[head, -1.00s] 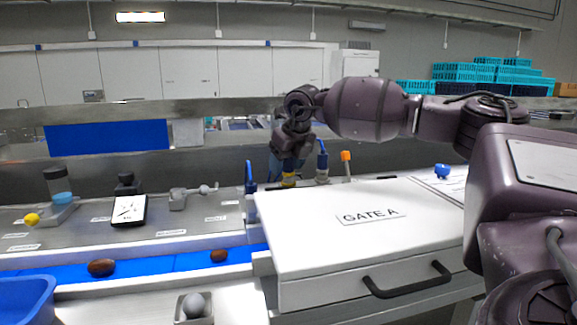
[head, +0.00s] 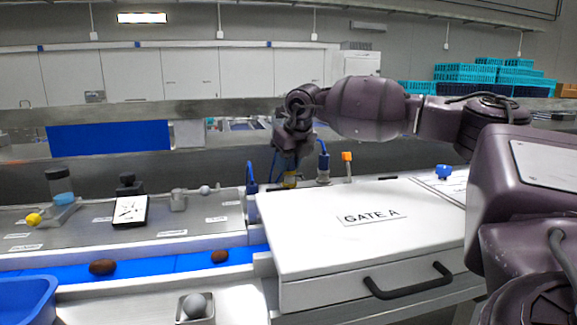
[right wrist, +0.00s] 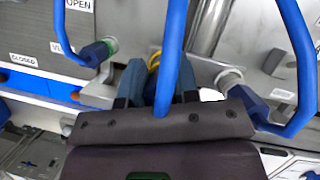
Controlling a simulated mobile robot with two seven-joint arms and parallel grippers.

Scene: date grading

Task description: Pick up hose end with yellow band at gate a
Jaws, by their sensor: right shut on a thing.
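My right gripper (head: 290,165) reaches over the back of the white gate A cabinet (head: 300,235). It is shut on the hose end with the yellow band (head: 289,181), which stands behind the cabinet's left part. In the right wrist view, the yellow band (right wrist: 153,62) shows between the two blue fingers of the right gripper (right wrist: 160,82). The blue hose (right wrist: 175,35) from this end runs up through the picture and hides part of the grip. Whether the end is still seated cannot be told. My left gripper is not in view.
Another blue hose end (head: 323,160) stands close on the right, and a blue hose (head: 251,177) on the left. An orange-topped post (head: 347,160) stands further right. In the wrist view a green-banded hose end (right wrist: 100,50) is at left. Dates lie on the blue belt (head: 175,263).

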